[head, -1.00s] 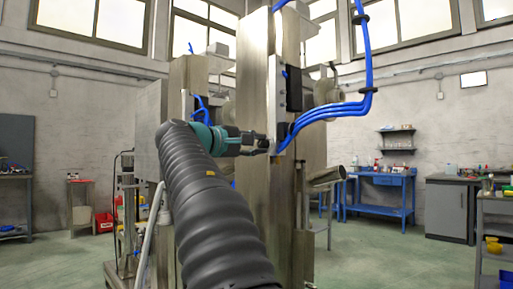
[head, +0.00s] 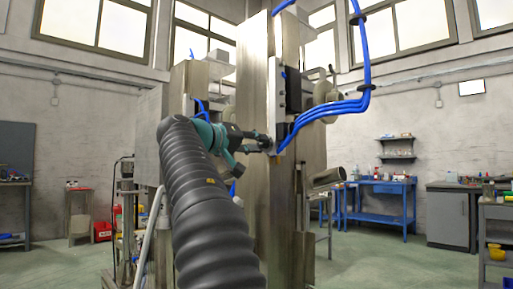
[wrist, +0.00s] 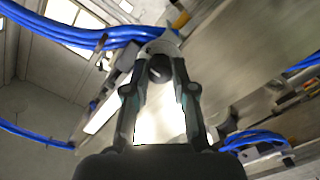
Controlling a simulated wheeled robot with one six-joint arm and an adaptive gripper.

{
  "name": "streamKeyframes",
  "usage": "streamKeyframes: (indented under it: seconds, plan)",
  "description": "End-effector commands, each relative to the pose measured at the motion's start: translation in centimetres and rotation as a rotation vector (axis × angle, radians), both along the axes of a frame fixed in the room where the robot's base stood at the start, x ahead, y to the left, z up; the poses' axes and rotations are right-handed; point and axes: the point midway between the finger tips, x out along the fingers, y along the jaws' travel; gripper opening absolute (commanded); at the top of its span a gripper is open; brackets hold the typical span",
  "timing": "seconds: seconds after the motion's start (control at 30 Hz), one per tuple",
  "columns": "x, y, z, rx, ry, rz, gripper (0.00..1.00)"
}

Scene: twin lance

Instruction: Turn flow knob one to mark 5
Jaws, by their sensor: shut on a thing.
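My gripper (head: 266,143) reaches the front of a tall metal machine column (head: 255,85) in the head view. In the wrist view my gripper (wrist: 160,72) has its two fingers on either side of a small dark round knob (wrist: 160,66) and is shut on it. The knob sits at the end of a pale fitting beside blue hoses. I cannot read any number or mark on it, and I cannot tell which flow knob it is. In the head view the knob is hidden by the fingers.
Thick blue hoses (head: 325,112) bend close to the right of my gripper. A second metal column (head: 188,85) stands to the left. A blue workbench (head: 385,188), a grey cabinet (head: 447,213) and a shelf trolley (head: 497,235) stand farther right. The green floor between is open.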

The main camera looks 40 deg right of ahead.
Motion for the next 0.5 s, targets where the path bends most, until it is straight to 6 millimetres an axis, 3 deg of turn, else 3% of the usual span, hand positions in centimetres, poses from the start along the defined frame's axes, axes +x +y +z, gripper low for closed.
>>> streamKeyframes:
  seconds: [0.5]
  plan:
    - [0.01,-0.01,-0.09,0.013,-0.132,0.000,0.00]
